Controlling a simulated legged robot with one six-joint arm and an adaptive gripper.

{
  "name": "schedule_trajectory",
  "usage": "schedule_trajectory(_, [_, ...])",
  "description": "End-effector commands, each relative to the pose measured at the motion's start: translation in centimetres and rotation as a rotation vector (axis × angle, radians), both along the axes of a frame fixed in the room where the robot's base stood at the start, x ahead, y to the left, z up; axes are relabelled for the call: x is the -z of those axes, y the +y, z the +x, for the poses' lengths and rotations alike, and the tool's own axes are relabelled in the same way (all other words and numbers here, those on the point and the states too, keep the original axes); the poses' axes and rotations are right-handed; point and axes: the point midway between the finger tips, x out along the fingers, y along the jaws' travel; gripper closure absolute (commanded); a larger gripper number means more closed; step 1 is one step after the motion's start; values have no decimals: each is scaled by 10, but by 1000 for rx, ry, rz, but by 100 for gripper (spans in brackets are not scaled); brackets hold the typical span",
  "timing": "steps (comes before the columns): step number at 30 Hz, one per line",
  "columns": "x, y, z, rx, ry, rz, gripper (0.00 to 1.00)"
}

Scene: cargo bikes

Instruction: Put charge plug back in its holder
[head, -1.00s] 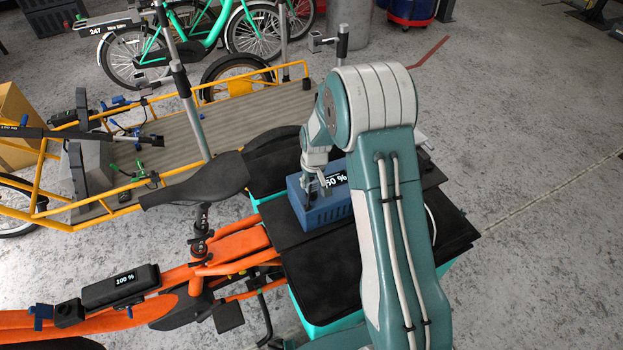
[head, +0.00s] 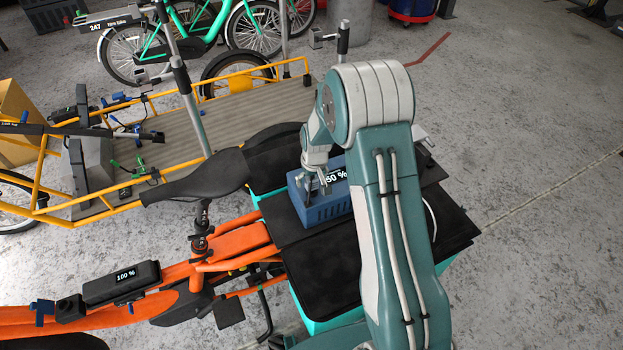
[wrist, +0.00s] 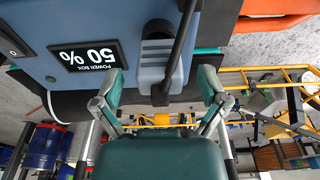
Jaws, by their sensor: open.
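The blue power box (head: 318,208) stands on the black top of the cargo box, its display reading 50 %. It also fills the upper left of the wrist view (wrist: 90,22). A grey-blue holder-like fitting (wrist: 155,60) sits on its face. A black cable or plug piece (wrist: 178,45) runs down in front of that fitting; I cannot tell whether it is seated. My gripper (wrist: 160,88) is open, its two fingers on either side of the fitting's lower end. In the head view my gripper (head: 324,186) is at the box, partly covering the display.
The orange bike (head: 237,240) carries a black battery (head: 122,284) reading 100 %. A black saddle (head: 200,180) is left of the power box. A yellow cargo bike (head: 250,108) and green bikes stand behind. The floor to the right is clear.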

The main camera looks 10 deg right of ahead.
Motion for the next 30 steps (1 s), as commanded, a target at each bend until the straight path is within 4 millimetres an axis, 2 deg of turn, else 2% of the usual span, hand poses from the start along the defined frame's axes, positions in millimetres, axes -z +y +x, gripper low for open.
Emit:
schedule_trajectory(5, [-17,0,-1,0,-3,0,7])
schedule_trajectory(12, [-67,-1,-8,1,-5,0,7])
schedule_trajectory(18, [-101,-2,-14,1,-2,0,7])
schedule_trajectory(24, [-116,-2,-17,0,1,-1,7])
schedule_trajectory(30, [-117,-2,-17,0,1,-1,7])
